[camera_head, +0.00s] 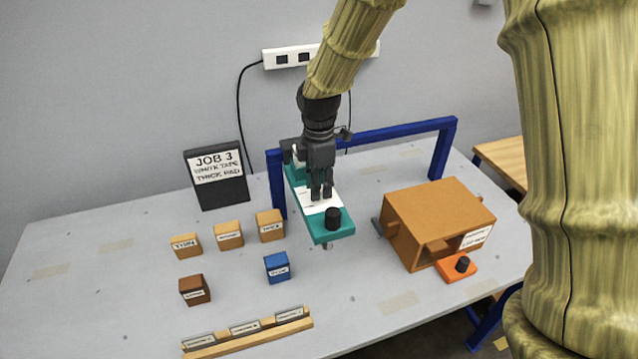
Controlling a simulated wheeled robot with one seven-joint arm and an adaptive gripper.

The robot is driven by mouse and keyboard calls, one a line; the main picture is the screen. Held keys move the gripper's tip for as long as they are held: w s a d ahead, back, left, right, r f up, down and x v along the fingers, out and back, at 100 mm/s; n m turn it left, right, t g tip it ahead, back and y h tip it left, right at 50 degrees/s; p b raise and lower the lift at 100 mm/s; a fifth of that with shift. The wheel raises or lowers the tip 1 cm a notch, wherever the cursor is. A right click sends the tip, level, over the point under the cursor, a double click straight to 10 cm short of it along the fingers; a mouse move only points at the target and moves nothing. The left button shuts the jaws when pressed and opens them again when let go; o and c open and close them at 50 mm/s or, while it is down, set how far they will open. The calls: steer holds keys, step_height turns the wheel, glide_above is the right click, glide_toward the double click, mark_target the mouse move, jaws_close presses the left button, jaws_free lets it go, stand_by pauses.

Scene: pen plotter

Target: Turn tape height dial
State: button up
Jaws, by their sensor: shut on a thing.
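My gripper (321,195) points down over the teal plate (345,231) of the plotter's blue frame. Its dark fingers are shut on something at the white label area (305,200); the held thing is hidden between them. A black round knob (333,218) stands upright on the teal plate's near end, just in front of the fingertips. A second black knob (463,264) sits on an orange base (456,273) by the brown box at the right. I cannot read which knob is marked as the tape height dial.
The blue frame (400,132) spans behind my gripper. A brown box (437,213) stands to the right. Several small blocks, including a blue one (277,267), and a slotted wooden rack (255,338) lie left. A black job sign (217,177) stands at the back.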

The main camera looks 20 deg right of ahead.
steer(key=m+p, duration=0.3)
steer(key=m, duration=0.2)
steer(key=shift+r+m, duration=0.15)
steer(key=shift+m, duration=0.15)
steer(key=m+p, duration=0.1)
steer(key=m, duration=0.4)
steer(key=shift+m+p, duration=0.35)
steer(key=shift+m, duration=0.05)
stand_by(0.3)
steer(key=o, duration=1)
step_height(320, 180, up, 12)
steer(key=shift+f, duration=0.1)
